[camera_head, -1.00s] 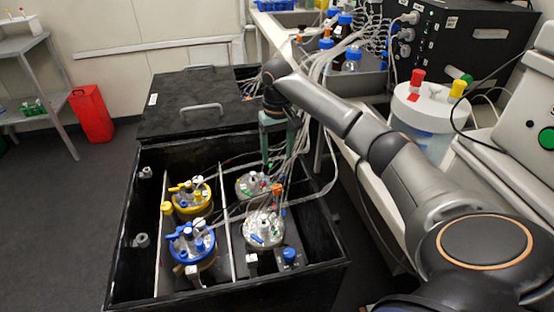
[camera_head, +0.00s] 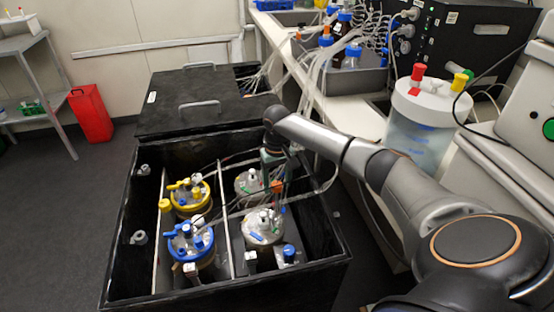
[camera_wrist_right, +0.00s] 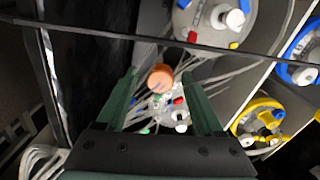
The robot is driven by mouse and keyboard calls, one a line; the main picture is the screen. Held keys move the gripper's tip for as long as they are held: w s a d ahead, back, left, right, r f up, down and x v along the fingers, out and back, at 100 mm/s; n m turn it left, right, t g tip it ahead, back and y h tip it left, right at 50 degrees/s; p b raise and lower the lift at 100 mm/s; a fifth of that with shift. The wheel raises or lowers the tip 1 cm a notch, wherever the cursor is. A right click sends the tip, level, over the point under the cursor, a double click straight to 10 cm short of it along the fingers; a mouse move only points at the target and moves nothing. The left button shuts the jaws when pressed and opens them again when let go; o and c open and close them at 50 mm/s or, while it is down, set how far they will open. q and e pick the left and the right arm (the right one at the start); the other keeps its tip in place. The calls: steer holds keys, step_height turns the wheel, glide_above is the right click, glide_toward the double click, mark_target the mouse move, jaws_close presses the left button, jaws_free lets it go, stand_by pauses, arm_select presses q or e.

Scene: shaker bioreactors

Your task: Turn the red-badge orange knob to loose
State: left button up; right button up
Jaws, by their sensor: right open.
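The orange knob (camera_head: 277,187) stands near the right wall of the black box, beside the back-right vessel (camera_head: 247,186). In the right wrist view the orange knob (camera_wrist_right: 160,77) shows its round top between the fingertips, with a gap on each side. My right gripper (camera_head: 272,156) reaches down into the back right of the box. In the wrist view the right gripper (camera_wrist_right: 160,74) is open, its two green fingers apart, with nothing held. I cannot make out a red badge on the knob. The knob's lower part is hidden. My left gripper is not in view.
The black box (camera_head: 122,250) also holds a yellow-topped vessel (camera_head: 191,198), a blue-topped vessel (camera_head: 190,243) and a front-right vessel (camera_head: 264,228). Thin tubes run across the right side near the gripper. A lid with a handle (camera_head: 200,106) lies behind.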

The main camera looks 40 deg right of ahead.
steer(key=shift+c, duration=0.4)
steer(key=c, duration=0.6)
jaws_close()
steer(key=shift+r, duration=0.1)
